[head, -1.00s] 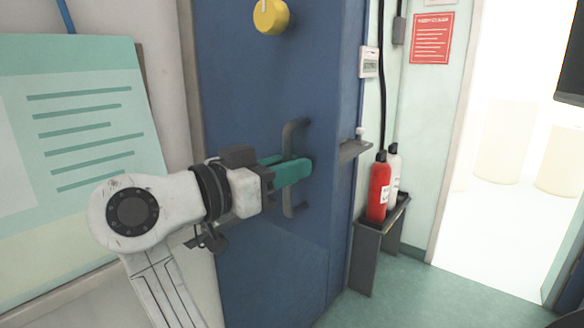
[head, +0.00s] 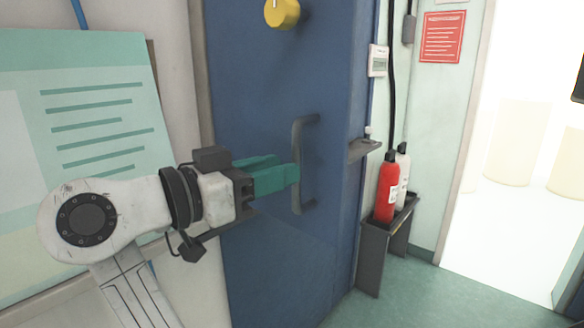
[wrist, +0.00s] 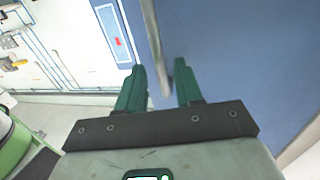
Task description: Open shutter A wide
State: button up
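A tall blue door panel (head: 250,90), which I take to be shutter A though no label shows, stands in the middle of the head view. I cannot tell whether it is ajar. It carries an upright dark grey bar handle (head: 298,135). My gripper (head: 296,175) points right, with its teal fingertips at the left side of the handle's middle. In the wrist view, the two fingers of my gripper (wrist: 160,70) are spread apart, with the grey handle (wrist: 163,78) showing between them. Neither finger visibly presses on it.
A yellow knob (head: 282,12) sits high on the panel. A grey ledge (head: 362,150) juts out at its right. Red (head: 387,190) and white extinguishers stand on a dark stand (head: 375,255). A bright doorway (head: 510,200) is at right; a green board (head: 85,120) is at left.

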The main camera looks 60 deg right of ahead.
jog(key=v, duration=0.6)
jog(key=shift+w+a, duration=0.1)
jog(key=shift+a, duration=0.05)
dwell(0.3)
jog(key=d+f+n+t+y+p, duration=0.25)
jog(key=d+f+n+t, duration=0.2)
jog(key=f+n, duration=0.65)
jog(key=d+f+n+t+y+p, duration=0.1)
jog(key=d+f+n+t+y, duration=0.3)
jog(key=f, duration=1.3)
jog(key=s+a+f+n+y+p, duration=0.2)
jog(key=s+a+f+n+y, duration=0.5)
jog(key=s+a+f, duration=0.5)
jog(key=s+f+y, duration=0.2)
jog(key=s+f, duration=0.1)
jog(key=f, duration=0.2)
jog(key=shift+s+f+n+y+p, duration=0.2)
jog(key=shift+f+n+y+p, duration=0.1)
jog(key=shift+f+y, duration=0.1)
